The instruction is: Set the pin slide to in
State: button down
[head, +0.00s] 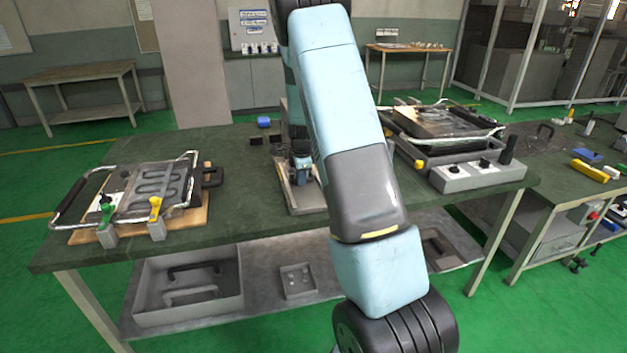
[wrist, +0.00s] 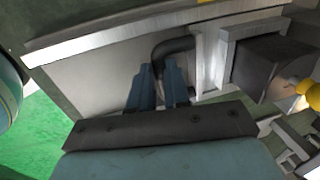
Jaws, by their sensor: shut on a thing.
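In the wrist view, the two blue-grey fingers of my gripper (wrist: 159,84) are closed around a dark bent handle (wrist: 174,47). I take this handle for the pin slide's. It curves to the right toward a light metal bracket (wrist: 198,65). The fingers hide the handle's lower end, and I cannot tell how far the slide is in. In the head view, my gripper (head: 300,166) is low over a small board (head: 307,199) in the middle of the green table. My arm partly covers that area, and the slide cannot be made out there.
In the wrist view, a dark block (wrist: 268,68) and a yellow knob (wrist: 312,92) stand right of the fingers. In the head view, a clamp fixture (head: 150,190) sits at left and a grey control box (head: 470,173) at right.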

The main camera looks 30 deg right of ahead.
jog(key=shift+w, duration=0.15)
jog(key=c, duration=1.1)
grip_release()
jog(key=shift+w, duration=0.1)
notch_tip(320, 180, up, 13)
jog(key=s, duration=0.2)
jog(key=shift+s+a+r, duration=0.15)
jog(key=shift+s+a, duration=0.1)
jog(key=shift+s, duration=0.05)
jog(key=shift+r, duration=0.1)
